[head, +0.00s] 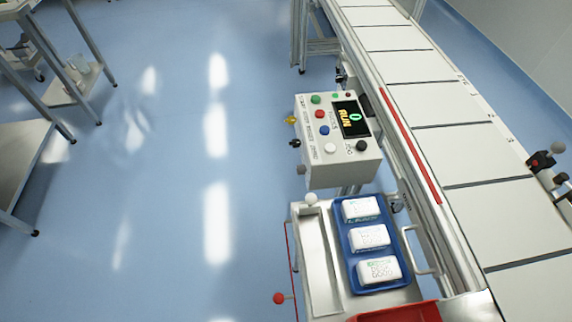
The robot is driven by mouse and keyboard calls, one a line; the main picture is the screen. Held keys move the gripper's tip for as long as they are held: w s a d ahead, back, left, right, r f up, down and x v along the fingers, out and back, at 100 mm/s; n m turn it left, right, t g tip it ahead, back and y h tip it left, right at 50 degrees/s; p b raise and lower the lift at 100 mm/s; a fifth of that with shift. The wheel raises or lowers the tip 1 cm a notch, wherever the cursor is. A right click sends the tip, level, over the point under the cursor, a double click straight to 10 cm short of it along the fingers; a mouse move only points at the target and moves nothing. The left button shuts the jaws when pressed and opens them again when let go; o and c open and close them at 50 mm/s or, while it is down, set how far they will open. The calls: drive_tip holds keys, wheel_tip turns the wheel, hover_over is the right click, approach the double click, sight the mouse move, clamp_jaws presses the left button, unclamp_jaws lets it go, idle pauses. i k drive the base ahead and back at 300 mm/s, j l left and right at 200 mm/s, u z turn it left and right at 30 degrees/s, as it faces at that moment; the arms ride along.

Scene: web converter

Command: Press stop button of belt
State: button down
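A pale control box (340,170) stands beside the belt (490,190), near the middle of the head view. Its top panel has a green button (316,99), a red button (320,114), a blue button (324,130), a white button (330,148) and a black knob (362,146). The dark display (350,119) shows "0" and "RUN" in lit characters. The labels beside the buttons are too small to read. The belt carries pale flat plates and runs from upper left to lower right. My gripper is not in view.
A steel cart (318,262) below the box holds a blue tray (349,259) with three white packs. A red bin (400,313) is at the bottom edge. A red ball-ended lever (279,298) sticks out left. Metal tables (22,165) stand far left. The blue floor between is clear.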

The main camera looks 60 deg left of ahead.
sight(319, 113)
drive_tip(key=k+l+u, duration=0.1)
drive_tip(key=u, duration=0.4)
drive_tip(key=i+j+u, duration=0.15)
drive_tip(key=i+u, duration=0.6)
drive_tip(key=k+j, duration=0.05)
drive_tip(key=k, duration=0.05)
